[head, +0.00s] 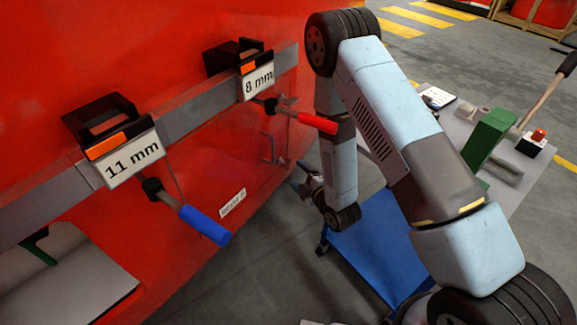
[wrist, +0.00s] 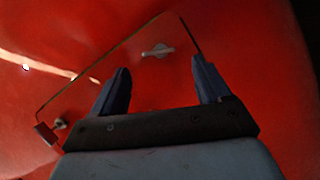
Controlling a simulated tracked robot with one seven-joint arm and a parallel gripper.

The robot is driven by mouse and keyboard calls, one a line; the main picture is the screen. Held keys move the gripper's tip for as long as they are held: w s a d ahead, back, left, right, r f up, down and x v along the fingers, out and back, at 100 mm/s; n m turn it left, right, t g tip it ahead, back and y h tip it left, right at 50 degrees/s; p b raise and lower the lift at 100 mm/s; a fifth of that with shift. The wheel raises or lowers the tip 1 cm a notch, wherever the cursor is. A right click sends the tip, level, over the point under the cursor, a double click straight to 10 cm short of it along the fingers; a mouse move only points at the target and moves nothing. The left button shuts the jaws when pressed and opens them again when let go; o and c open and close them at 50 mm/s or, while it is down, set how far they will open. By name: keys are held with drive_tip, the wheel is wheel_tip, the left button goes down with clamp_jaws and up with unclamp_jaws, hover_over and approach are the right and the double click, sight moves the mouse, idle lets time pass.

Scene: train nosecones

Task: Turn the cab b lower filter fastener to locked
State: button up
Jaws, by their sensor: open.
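In the wrist view a small grey winged fastener (wrist: 157,51) sits on a red panel (wrist: 150,85) with a dark outlined edge. Its wings lie roughly level in the picture, tilted slightly. Whether it is the cab b lower filter fastener cannot be read from any label. My gripper (wrist: 162,72) is open and empty, its two dark blue fingers apart. The fastener shows beyond the fingertips, between them and above in the picture. The gap in depth is hard to tell. In the head view my arm reaches down beside the red body, and I cannot make out the fastener there.
Holders marked 11 mm (head: 125,157) and 8 mm (head: 258,83) hang on a grey rail, with blue-handled (head: 204,226) and red-handled (head: 317,123) tools. A grey bench (head: 520,185) stands right.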

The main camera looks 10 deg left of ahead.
sight(289, 166)
drive_tip(key=x, duration=0.7)
drive_tip(key=shift+w+a, duration=0.15)
drive_tip(key=shift+c, duration=0.2)
drive_tip(key=c, duration=0.9)
drive_tip(key=shift+c, duration=0.5)
